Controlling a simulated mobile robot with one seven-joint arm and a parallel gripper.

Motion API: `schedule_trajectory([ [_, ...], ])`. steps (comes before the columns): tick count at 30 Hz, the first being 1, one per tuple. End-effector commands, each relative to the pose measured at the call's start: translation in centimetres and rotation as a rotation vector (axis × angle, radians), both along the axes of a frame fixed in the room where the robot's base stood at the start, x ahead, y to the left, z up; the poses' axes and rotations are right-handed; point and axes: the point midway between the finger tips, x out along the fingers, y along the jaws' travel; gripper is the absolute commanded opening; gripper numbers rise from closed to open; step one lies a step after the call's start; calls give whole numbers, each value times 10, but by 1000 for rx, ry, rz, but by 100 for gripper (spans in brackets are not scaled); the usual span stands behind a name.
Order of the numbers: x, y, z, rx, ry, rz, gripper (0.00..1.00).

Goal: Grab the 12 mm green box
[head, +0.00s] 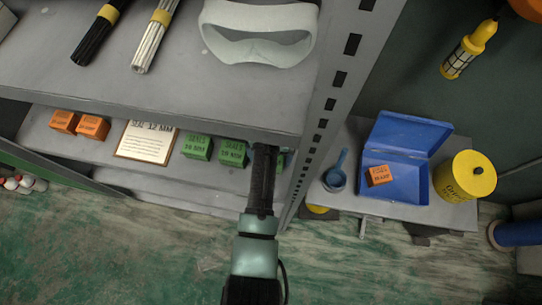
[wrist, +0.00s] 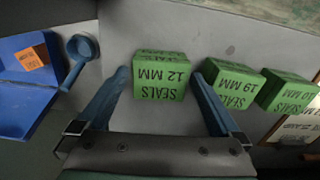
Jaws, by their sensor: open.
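The green box labelled "SEALS 12 MM" (wrist: 162,82) sits on the grey shelf, its label upside down in the wrist view. My gripper (wrist: 160,74) is open, with one blue finger on each side of the box and visible gaps between. In the head view my gripper (head: 265,150) reaches into the lower shelf and hides most of this box; only a green sliver (head: 281,160) shows at its right. The "19 MM" green box (wrist: 232,84) is close beside the right finger. The "10 MM" green box (wrist: 285,92) is farther right.
Two orange boxes (head: 78,124) and a framed sign (head: 147,141) share the lower shelf (head: 110,160). A perforated upright (head: 318,115) stands right of my gripper. Beyond it are a blue cup (head: 335,179), an open blue case (head: 408,150) holding an orange box (head: 378,175), and a yellow canister (head: 464,178).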

Motion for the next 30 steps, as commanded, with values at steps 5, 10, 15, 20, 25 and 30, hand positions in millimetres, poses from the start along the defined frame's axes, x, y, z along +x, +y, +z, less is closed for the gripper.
schedule_trajectory([
  [5, 0, 1, -19, 1, 0, 1, 100],
  [10, 0, 0, -24, 1, -1, 1, 100],
  [15, 0, 0, -23, 1, -1, 1, 95],
  [20, 0, 0, -23, 1, -1, 1, 66],
  [25, 0, 0, -23, 1, -1, 1, 35],
  [30, 0, 0, -23, 1, -1, 1, 29],
])
